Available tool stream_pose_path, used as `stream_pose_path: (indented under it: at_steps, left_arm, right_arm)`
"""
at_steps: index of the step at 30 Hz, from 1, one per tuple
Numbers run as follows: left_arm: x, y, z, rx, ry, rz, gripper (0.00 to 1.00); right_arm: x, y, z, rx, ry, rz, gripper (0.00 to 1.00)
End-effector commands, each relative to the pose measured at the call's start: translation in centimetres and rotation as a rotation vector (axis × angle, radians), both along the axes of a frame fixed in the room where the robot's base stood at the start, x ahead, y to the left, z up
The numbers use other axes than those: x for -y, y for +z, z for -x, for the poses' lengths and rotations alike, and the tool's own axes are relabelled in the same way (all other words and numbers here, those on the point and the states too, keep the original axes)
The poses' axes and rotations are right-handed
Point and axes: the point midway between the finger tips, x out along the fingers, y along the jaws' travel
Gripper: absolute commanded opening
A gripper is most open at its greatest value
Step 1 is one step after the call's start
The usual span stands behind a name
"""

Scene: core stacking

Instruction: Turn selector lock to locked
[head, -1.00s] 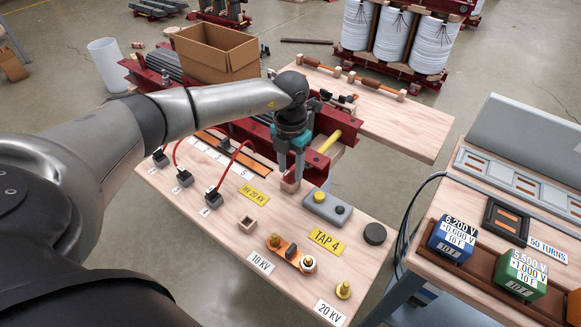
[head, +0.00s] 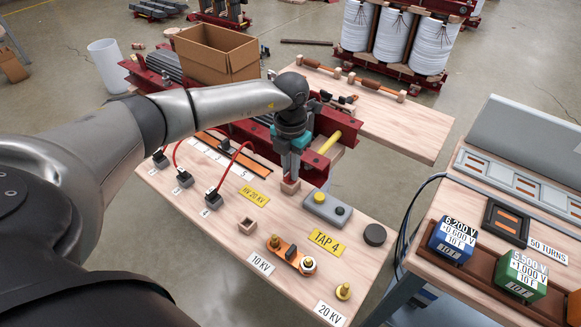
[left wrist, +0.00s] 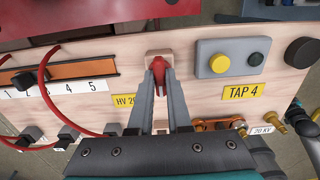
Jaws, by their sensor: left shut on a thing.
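My left gripper (head: 291,178) points down at the far part of the wooden panel. It is shut on a small red piece (left wrist: 160,78), probably the selector lock, which shows between the fingertips in the left wrist view (left wrist: 160,92). The red piece stands in a square wooden block (head: 288,188), which also shows in the left wrist view (left wrist: 151,54). The fingers hide much of the red piece, so I cannot tell its exact angle. The selector strip (left wrist: 77,71), orange with numbers below it, lies left of the block. My right gripper is not in view.
A grey box with a yellow button (head: 326,208) stands close to the right of the block. Red cables (head: 232,162) arch up on the left. An empty wooden socket (head: 247,226) and an orange link (head: 291,255) are nearer. A black knob (head: 375,234) is at the right.

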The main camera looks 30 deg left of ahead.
Motion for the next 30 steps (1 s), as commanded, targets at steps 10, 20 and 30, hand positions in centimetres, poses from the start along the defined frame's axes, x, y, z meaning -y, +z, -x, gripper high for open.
stream_pose_path:
  at_steps: [10,20,30]
  left_arm:
    - [-0.02,0.06,-0.02,0.000,-0.088,0.000,0.00]
    - [-0.04,0.05,0.00,0.000,-0.354,-0.001,0.00]
    - [-0.02,0.05,-0.04,0.001,-0.678,0.000,0.00]
  right_arm:
    - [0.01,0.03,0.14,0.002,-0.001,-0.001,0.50]
    - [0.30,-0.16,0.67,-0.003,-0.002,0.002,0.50]
    - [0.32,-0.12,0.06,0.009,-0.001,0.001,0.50]
